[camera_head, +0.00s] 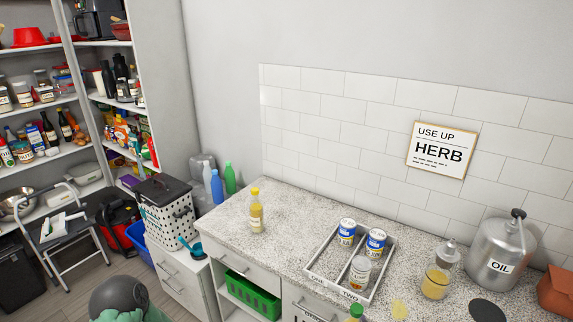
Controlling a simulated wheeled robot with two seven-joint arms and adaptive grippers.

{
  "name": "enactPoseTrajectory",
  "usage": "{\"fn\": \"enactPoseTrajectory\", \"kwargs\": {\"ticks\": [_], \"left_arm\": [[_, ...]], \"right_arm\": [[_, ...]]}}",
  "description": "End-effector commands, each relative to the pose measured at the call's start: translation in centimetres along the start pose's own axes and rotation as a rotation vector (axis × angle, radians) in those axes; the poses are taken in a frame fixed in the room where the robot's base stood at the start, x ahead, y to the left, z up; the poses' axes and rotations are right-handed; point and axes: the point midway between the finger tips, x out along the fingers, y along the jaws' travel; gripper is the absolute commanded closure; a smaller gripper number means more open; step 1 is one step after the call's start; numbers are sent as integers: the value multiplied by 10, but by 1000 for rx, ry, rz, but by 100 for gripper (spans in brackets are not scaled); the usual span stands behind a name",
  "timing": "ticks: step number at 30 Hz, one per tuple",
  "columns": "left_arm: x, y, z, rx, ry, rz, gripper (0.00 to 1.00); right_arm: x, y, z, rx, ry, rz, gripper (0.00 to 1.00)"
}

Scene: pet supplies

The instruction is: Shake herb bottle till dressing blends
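A bottle with yellowish contents and a yellow cap (256,212) stands upright on the left part of the speckled counter (290,215). Its label is too small to read, so I cannot tell whether it is the herb bottle. A glass container with yellow liquid low inside and a grey top (438,275) stands at the right. A green-capped container (354,313) is cut off by the bottom edge. A wall sign reads "USE UP HERB" (442,149). Neither of my grippers is in view.
A divided tray (326,273) holds two blue-and-white cans and a jar. A metal can marked "OIL" (501,255) stands at the right, near a dark disc (487,310). The counter between yellow-capped bottle and tray is clear. Below is a green basket (250,296).

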Motion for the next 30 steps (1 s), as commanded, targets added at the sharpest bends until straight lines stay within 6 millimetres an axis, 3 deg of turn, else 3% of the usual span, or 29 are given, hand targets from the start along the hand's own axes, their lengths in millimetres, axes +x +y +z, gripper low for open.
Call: {"fn": "enactPoseTrajectory", "kwargs": {"ticks": [2, 6, 9, 15, 17, 21, 23, 25, 30], "left_arm": [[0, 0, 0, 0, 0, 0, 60], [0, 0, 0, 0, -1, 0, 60], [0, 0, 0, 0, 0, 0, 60], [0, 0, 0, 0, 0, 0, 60], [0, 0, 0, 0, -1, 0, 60], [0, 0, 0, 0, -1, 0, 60], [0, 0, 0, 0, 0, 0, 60], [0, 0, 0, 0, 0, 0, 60], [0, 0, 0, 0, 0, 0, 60]], "right_arm": [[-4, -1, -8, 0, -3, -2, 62], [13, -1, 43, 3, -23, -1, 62], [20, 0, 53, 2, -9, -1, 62], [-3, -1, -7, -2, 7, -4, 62], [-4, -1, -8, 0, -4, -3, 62], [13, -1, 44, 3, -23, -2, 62], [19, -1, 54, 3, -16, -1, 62], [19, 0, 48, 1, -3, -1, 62], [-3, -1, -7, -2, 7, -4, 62]]}}
